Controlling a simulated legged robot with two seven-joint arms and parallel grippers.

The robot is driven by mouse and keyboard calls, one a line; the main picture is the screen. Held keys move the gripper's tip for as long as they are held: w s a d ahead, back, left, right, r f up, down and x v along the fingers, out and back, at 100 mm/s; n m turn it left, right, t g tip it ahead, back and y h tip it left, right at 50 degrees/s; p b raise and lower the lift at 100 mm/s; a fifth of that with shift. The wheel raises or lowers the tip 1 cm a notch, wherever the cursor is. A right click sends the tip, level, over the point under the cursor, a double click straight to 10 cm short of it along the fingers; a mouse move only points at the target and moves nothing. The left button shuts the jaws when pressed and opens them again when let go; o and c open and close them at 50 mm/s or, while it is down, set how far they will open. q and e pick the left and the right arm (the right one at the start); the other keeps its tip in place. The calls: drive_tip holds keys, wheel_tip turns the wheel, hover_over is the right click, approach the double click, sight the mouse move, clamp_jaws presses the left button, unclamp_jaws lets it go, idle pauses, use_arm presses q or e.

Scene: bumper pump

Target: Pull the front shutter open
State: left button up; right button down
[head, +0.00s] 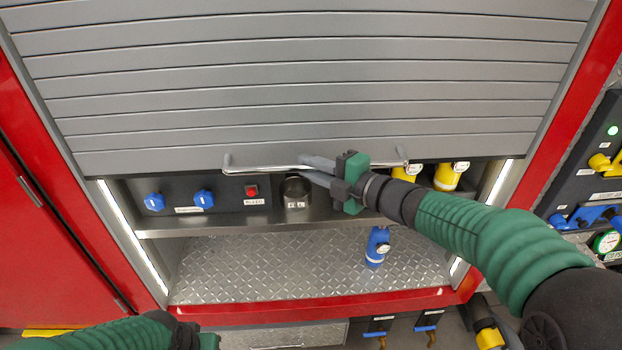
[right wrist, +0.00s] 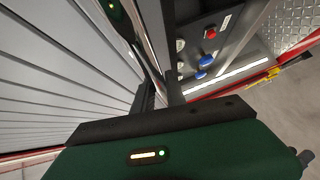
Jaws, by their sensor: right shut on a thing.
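The grey slatted front shutter (head: 300,90) is partly raised in the head view, its bottom edge above an open compartment. A metal bar handle (head: 265,170) runs along that bottom edge. My right gripper (head: 308,169) is shut on the handle near its middle. In the right wrist view, the gripper's dark fingers (right wrist: 160,95) close around the shiny handle bar (right wrist: 150,50), with the shutter slats (right wrist: 60,70) on the left. My left arm's dark end (head: 185,335) shows at the bottom of the head view; its fingertips cannot be made out.
The compartment holds a panel with blue knobs (head: 204,198), a red button (head: 251,190) and yellow fittings (head: 448,177). A blue fitting (head: 377,245) stands on the diamond-plate floor (head: 270,265). Red frame posts (head: 555,95) flank the shutter. A side panel with a gauge (head: 607,242) is at right.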

wheel_tip(320, 180, up, 46)
drive_tip(key=p, duration=3.2)
drive_tip(key=shift+f, duration=0.25)
drive_tip(key=c, duration=1.4)
unclamp_jaws()
drive_tip(key=shift+w+f, duration=0.1)
drive_tip(key=shift+f, duration=0.05)
drive_tip(key=shift+o, duration=0.2)
drive_tip(key=b+v, duration=0.7)
drive_tip(key=v, duration=0.9)
drive_tip(key=shift+d, duration=0.4)
